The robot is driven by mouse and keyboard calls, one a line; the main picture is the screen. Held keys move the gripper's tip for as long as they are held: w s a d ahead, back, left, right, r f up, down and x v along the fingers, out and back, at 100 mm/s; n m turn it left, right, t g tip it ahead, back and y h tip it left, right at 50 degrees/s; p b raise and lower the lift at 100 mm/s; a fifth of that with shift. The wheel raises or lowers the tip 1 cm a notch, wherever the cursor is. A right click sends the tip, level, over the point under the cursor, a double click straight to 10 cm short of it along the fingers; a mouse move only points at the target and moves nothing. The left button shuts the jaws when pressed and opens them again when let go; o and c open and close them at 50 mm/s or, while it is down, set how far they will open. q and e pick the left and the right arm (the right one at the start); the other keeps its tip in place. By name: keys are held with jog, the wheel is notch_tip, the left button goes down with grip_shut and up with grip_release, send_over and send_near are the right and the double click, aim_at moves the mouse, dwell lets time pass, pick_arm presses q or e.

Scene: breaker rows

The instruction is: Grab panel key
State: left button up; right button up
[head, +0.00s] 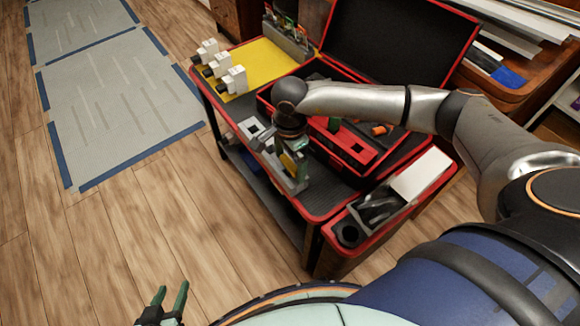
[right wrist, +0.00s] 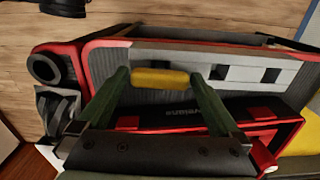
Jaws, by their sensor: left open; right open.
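A short yellow cylinder (right wrist: 160,78), which looks like the panel key's handle, lies near the cart's edge in the right wrist view. My right gripper (right wrist: 158,85) is open, with one green finger at each end of the yellow piece. Whether the fingers touch it I cannot tell. In the head view my right gripper (head: 290,150) points down over the cart's front edge and hides most of the key. My left gripper (head: 168,298) is open and empty, low over the wooden floor, well away from the cart.
The red-edged cart (head: 325,210) holds an open black case (head: 395,45) with a red insert (head: 345,145). A grey strip with square holes (right wrist: 235,72) lies beside the key. A side bin (head: 345,235) hangs at the front right.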

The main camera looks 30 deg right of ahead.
jog(key=shift+f, duration=0.25)
jog(key=c, duration=1.1)
jog(key=shift+r, duration=0.15)
